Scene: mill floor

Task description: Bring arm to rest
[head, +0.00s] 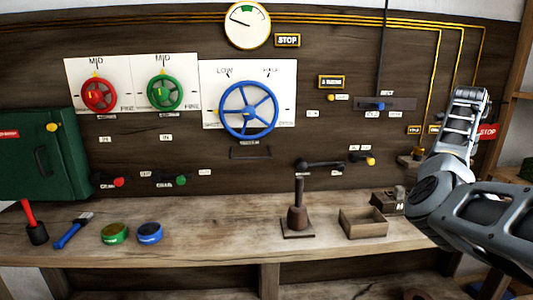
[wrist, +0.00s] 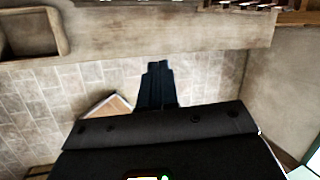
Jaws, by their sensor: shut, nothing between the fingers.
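My arm comes in from the lower right of the head view, bends in front of the bench's right end and rises in front of the wall panel. I cannot make out the fingers there. In the wrist view my gripper (wrist: 159,70) is dark, its fingers together with nothing between them. It is over the tiled floor (wrist: 210,72), apart from the bench edge (wrist: 170,38).
The wooden bench (head: 215,222) carries an open wooden box (head: 363,230), an upright lever on a base (head: 297,215), tins (head: 149,232) and a blue-handled tool (head: 72,231). The wall holds a blue wheel (head: 248,130), red (head: 99,108) and green (head: 165,104) wheels. A green cabinet (head: 60,170) stands left.

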